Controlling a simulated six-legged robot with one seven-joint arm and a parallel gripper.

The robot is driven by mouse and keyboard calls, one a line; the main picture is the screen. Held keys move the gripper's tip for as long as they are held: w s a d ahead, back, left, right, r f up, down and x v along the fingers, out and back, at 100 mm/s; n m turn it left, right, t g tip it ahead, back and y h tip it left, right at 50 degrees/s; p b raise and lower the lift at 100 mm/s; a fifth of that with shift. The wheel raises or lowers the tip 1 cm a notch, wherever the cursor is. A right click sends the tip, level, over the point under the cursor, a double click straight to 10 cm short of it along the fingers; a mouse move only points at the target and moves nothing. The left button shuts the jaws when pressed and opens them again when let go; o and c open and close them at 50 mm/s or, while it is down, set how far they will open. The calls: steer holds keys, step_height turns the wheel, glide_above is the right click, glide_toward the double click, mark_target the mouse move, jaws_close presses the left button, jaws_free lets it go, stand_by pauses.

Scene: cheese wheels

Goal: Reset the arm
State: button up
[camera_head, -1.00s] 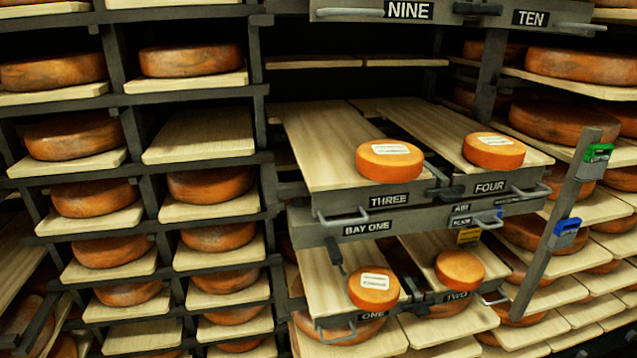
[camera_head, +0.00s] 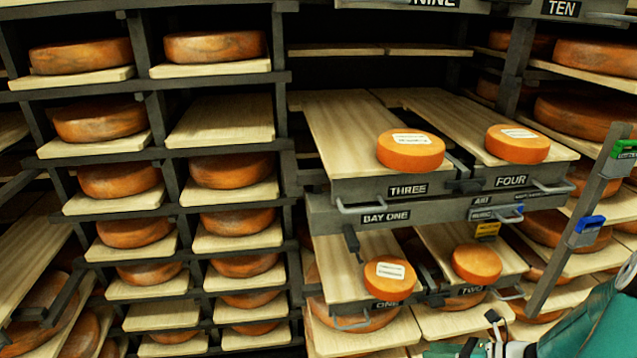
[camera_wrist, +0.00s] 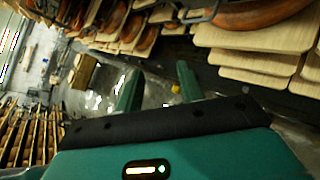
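My gripper (camera_wrist: 158,88) shows in the wrist view with its two green fingers apart and nothing between them. It points over the floor beside shelves of cheese. In the head view my teal arm (camera_head: 590,325) reaches in at the lower right corner, in front of the lower shelves. Its fingers cannot be made out clearly there.
Pulled-out boards labelled THREE (camera_head: 345,130) and FOUR (camera_head: 445,115) each carry an orange labelled wheel. Boards ONE (camera_head: 335,270) and TWO (camera_head: 440,240) below also carry wheels. A grey post (camera_head: 590,215) with green and blue tags stands at the right, near my arm.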

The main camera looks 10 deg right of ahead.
steer(key=s+a+r+n+h, duration=0.3)
steer(key=a+r+n, duration=0.2)
steer(key=r+n, duration=0.3)
steer(key=s+a+r+n+g+h, duration=0.1)
steer(key=s+a+r+n+h, duration=0.2)
steer(key=n, duration=1)
steer(key=s+a+r+n+g+h, duration=0.1)
steer(key=s+a+r+n+h, duration=0.2)
steer(key=a+r+n, duration=0.6)
steer(key=shift+r+n+h, duration=0.7)
steer(key=shift+r+h, duration=0.1)
steer(key=shift+r, duration=1.1)
